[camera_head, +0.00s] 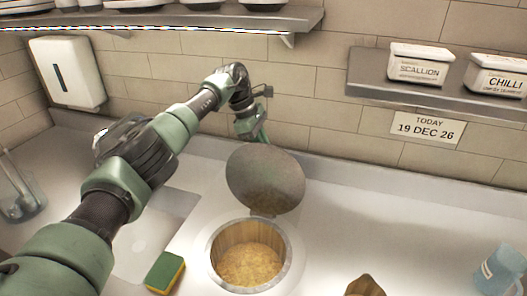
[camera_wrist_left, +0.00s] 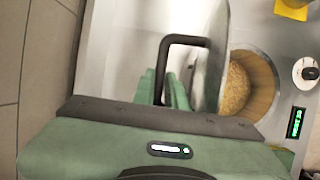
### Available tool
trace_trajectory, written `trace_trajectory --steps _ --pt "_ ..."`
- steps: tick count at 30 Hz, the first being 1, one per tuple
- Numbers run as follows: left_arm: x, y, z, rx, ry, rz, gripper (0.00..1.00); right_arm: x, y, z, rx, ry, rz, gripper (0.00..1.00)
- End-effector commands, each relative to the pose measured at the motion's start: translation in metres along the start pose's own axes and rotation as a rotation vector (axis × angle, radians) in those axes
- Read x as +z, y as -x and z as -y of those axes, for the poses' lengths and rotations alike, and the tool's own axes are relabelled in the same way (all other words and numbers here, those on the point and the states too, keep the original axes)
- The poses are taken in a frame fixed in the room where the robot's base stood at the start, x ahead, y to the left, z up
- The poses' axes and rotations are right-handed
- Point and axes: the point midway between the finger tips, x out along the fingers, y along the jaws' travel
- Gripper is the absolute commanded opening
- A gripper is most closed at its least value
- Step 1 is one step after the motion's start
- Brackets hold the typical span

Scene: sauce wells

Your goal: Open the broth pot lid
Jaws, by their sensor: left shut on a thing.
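The broth pot (camera_head: 213,262) is sunk in the counter with yellowish, grainy contents showing. Its round grey lid (camera_head: 265,180) stands raised on the far side of the opening, swung up steeply. In the left wrist view the lid (camera_wrist_left: 215,50) shows nearly edge-on, with its black bar handle (camera_wrist_left: 186,40) facing my gripper. My left gripper (camera_head: 263,138) is behind the lid, partly hidden by it. In the wrist view its green fingers (camera_wrist_left: 174,86) are shut on the handle. The right gripper is not in view.
A yellow-green sponge (camera_head: 165,272) lies left of the pot, in front of a sink basin (camera_head: 143,240). A blue container (camera_head: 500,268) stands far right. A shelf (camera_head: 365,90) holds SCALLION (camera_head: 418,65) and CHILLI (camera_head: 498,75) tubs. The counter right of the pot is mostly clear.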

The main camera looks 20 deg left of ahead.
Motion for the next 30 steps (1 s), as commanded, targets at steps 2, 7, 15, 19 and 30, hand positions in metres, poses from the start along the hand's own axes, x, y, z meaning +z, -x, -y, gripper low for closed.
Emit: trace_trajectory --steps 2,7,15,19,30 --pt "-0.0015 -0.0056 0.0007 -0.011 -0.001 -0.003 0.0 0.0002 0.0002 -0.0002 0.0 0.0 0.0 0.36" --pt "-0.0023 -0.0065 -0.0012 -0.011 0.0 -0.003 0.0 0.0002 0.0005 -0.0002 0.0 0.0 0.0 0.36" --pt "-0.0022 -0.0062 -0.0015 -0.011 -0.001 -0.002 0.0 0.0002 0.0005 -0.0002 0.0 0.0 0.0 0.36" --pt "-0.0021 -0.006 -0.0015 -0.01 -0.001 -0.002 0.23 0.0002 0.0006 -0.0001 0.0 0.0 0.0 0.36" --pt "-0.0011 -0.0016 -0.0034 -0.002 0.0 0.0 0.34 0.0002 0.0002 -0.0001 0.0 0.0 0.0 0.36"
